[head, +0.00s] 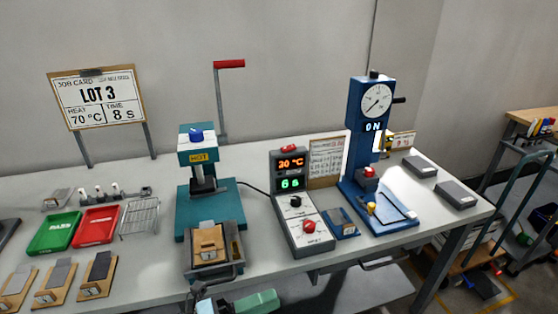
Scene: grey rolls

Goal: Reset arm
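My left gripper (203,293) is at the bottom edge of the head view, just below the handle of the heated press's tray. Only a small dark part of it shows, so I cannot tell whether its fingers are open or touch the handle. A teal piece beside it at the bottom is cut off by the frame. My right gripper is not clearly in view. The teal press (196,157) reads HOT and has a raised lever with a red grip (229,64). A tan card-like piece (208,243) lies in the tray (232,240) at its front.
The control box (302,220) shows 30 °C and 6 s. A blue dial gauge stand (371,140) reads ON. A green tray (54,234), a red tray (97,226), a wire rack (140,217) and sample boards (97,276) fill the left. A LOT 3 job card (97,97) stands behind.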

